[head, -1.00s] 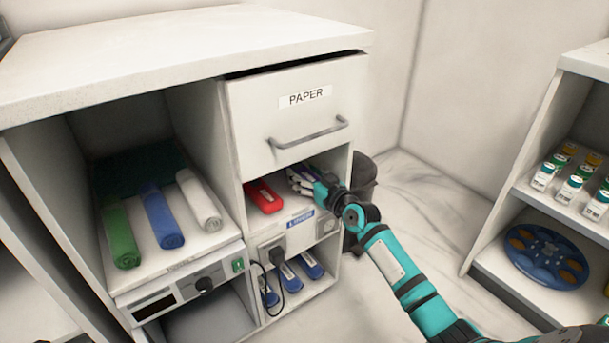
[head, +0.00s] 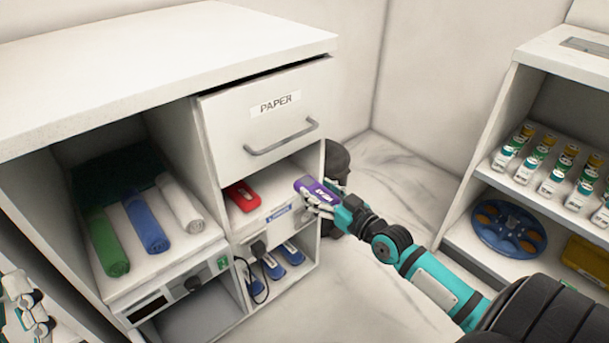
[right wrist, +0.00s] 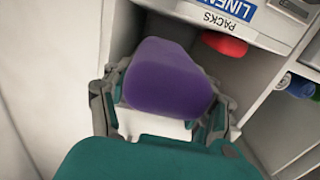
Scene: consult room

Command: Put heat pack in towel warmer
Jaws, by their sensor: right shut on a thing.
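My right gripper (head: 318,204) is shut on a purple heat pack (head: 316,186), in front of the cabinet's middle compartment below the PAPER drawer. The pack also shows in the right wrist view (right wrist: 168,77), between the two fingers. A red pack (head: 241,196) lies in that compartment, to the left of the held one. The towel warmer (head: 172,290), with a dial and a dark display, is in the left bay below rolled green, blue and white towels. My left gripper (head: 27,309) is partly cut off at the left edge; its jaws are unclear.
The PAPER drawer (head: 262,112) is closed above the packs. Blue devices (head: 273,266) and a black cord sit in the lower compartment. A dark bin stands behind my right gripper. At right, a shelf (head: 505,186) holds several small bottles and a blue disc (head: 509,229).

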